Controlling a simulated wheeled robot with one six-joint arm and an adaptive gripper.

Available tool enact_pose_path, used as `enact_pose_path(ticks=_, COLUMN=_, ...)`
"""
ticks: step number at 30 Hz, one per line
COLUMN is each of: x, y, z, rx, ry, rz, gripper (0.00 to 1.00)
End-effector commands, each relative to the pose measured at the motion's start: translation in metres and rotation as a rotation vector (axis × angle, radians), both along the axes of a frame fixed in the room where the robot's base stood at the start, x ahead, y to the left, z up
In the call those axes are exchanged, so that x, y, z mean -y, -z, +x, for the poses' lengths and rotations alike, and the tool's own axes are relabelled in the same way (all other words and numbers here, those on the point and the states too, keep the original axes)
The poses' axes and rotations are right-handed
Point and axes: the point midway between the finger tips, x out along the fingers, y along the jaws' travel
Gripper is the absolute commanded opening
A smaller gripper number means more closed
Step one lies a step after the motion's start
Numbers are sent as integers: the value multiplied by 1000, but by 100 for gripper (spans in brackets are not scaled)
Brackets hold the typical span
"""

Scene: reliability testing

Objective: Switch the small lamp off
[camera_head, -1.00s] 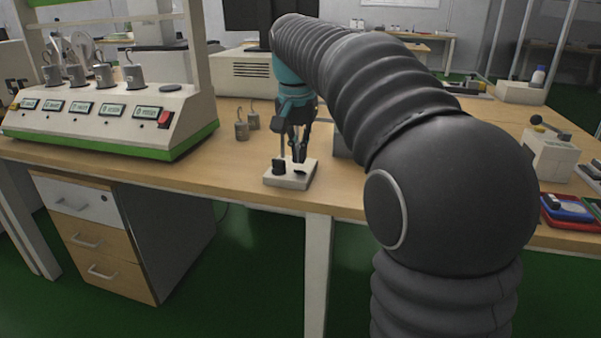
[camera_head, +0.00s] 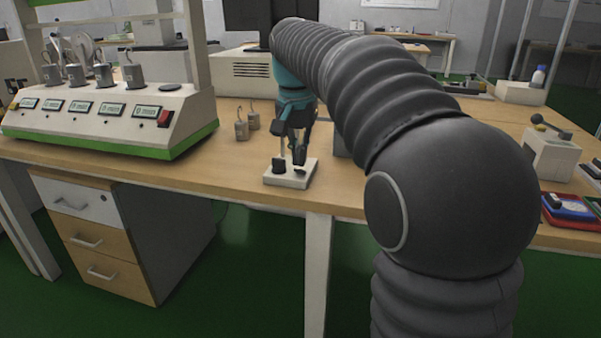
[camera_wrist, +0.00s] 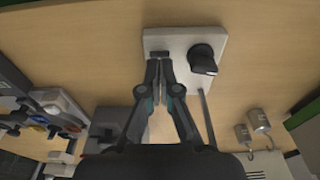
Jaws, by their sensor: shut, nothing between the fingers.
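A small white base plate (camera_head: 290,181) stands near the front edge of the wooden table. It carries a round black knob (camera_head: 279,166), a thin upright post and a small black part. The wrist view shows the plate (camera_wrist: 186,39) and the knob (camera_wrist: 203,59), with the post beside my gripper. My gripper (camera_head: 299,161) points down over the plate, shut and empty. In the wrist view its fingertips (camera_wrist: 160,57) are at the small black part, left of the knob, and partly hide it. I cannot tell if they touch it. No lamp head or light is clearly visible.
Two metal weights (camera_head: 242,130) stand behind the plate on its left. A long tester (camera_head: 100,123) with several displays fills the table's left side. A grey block is partly hidden behind my arm. A white device (camera_head: 551,157) and trays (camera_head: 570,209) are at the right.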

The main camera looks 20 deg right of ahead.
Motion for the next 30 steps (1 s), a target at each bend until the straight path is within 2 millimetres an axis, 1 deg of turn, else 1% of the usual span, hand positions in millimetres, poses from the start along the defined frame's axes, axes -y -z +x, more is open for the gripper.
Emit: enact_pose_path(ticks=30, x=0, y=13, z=0, rx=-1, ry=1, rz=0, gripper=0)
